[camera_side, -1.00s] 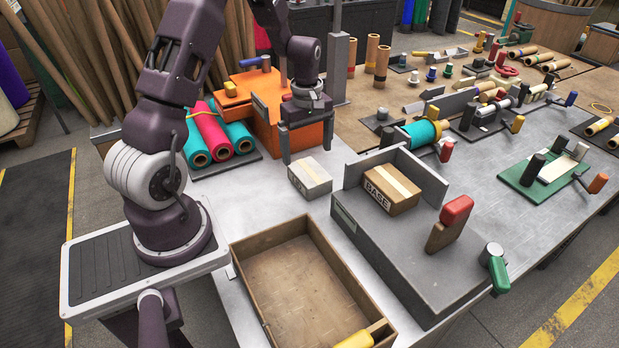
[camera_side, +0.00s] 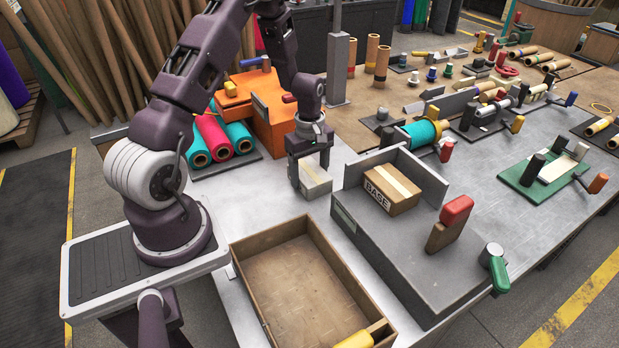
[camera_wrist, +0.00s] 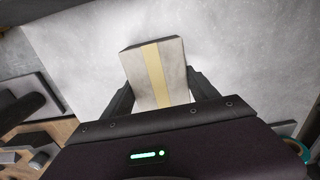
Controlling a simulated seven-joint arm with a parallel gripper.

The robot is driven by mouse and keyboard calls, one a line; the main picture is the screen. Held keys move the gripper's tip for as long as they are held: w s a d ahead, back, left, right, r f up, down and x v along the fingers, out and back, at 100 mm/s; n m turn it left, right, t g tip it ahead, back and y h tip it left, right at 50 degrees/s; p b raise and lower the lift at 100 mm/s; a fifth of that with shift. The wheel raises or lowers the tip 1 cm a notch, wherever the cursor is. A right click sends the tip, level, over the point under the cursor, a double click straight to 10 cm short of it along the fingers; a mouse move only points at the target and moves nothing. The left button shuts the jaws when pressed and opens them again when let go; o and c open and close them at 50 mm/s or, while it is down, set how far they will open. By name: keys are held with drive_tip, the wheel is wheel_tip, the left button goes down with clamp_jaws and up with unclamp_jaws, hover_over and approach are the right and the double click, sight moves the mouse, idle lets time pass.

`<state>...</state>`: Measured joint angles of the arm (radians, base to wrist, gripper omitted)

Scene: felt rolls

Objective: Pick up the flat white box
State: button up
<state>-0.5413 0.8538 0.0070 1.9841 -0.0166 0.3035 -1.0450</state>
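The flat white box (camera_side: 316,182), with a pale yellow tape strip across its top, sits on the grey table between the orange block and the grey stepped fixture. My gripper (camera_side: 311,170) is lowered over it, pointing down, with a finger on either side of the box. In the wrist view the white box (camera_wrist: 156,70) lies between the two dark fingers (camera_wrist: 158,92), slightly tilted in the picture. The fingers look apart, with a small gap showing beside the box. The far finger is partly hidden in the side view.
A cardboard box marked BASE (camera_side: 391,190) sits on the grey fixture (camera_side: 400,250) to the right. An open wooden tray (camera_side: 262,243) is in front. An orange block (camera_side: 272,130) and teal and red rolls (camera_side: 213,134) stand behind on the left.

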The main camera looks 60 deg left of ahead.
sight(310, 171)
drive_tip(key=c, duration=0.7)
wheel_tip(310, 171, up, 10)
drive_tip(key=shift+r, duration=0.1)
drive_tip(key=shift+w, duration=0.1)
drive_tip(key=w+d+r+m, duration=0.4)
drive_tip(key=w+m, duration=0.3)
drive_tip(key=w+d+r+m, duration=0.4)
drive_tip(key=w+r+m, duration=0.1)
drive_tip(key=w+m, duration=0.25)
drive_tip(key=s+d+f+m, duration=0.2)
drive_tip(key=s+d+m, duration=0.2)
drive_tip(key=s+d, duration=0.3)
drive_tip(key=s, duration=0.3)
drive_tip(key=shift+s+d, duration=0.15)
drive_tip(key=shift+s, duration=0.25)
